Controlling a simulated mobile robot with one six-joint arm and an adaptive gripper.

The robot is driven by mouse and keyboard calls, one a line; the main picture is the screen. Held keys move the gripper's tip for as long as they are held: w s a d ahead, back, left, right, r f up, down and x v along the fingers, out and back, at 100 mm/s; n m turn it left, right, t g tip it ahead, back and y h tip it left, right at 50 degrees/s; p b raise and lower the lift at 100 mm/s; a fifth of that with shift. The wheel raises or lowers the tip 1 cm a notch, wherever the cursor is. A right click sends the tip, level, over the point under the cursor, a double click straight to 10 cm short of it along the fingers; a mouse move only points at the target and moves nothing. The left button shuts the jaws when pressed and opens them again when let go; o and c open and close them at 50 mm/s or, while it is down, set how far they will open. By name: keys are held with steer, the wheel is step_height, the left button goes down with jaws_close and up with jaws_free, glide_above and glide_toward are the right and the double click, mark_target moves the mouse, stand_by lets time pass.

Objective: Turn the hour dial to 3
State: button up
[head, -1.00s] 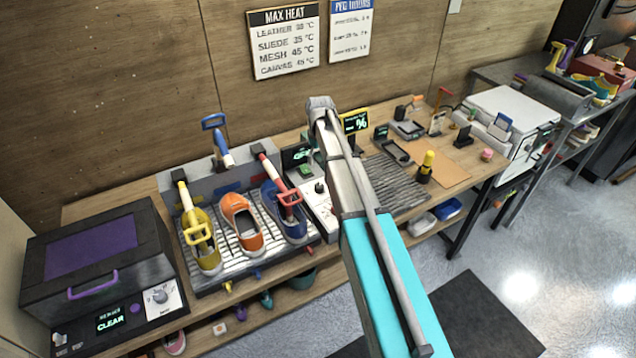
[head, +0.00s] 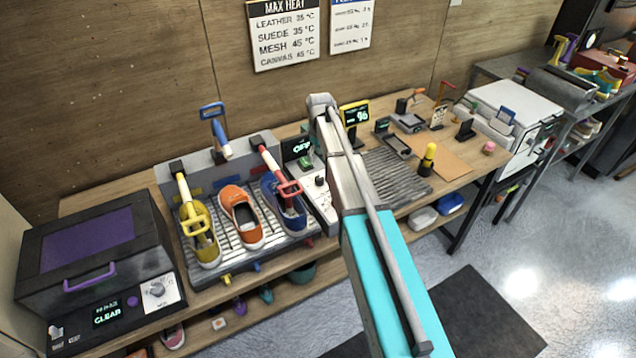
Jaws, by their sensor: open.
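A small dark knob (head: 320,181) stands on the white control panel (head: 322,203) right of the shoe rack, below a display (head: 297,148) that seems to read OFF. Another round dial (head: 156,289) sits on a white plate on the front of the black box at the left. Its markings are too small to read, and I cannot tell which of the two is the hour dial. My arm (head: 350,190) reaches up over the bench and covers the right side of the control panel. My gripper is not visible; the arm hides whatever is behind it.
The black box (head: 95,250) has a purple handle. A ribbed dark mat (head: 398,178) and small devices lie right of my arm.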

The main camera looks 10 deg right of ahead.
mark_target(320, 178)
steer(key=shift+f+b, duration=5.4)
steer(key=shift+f, duration=0.35)
steer(key=shift+c, duration=0.3)
steer(key=c, duration=1.1)
steer(key=shift+m, duration=0.3)
steer(key=o, duration=1.2)
steer(key=shift+c, duration=0.2)
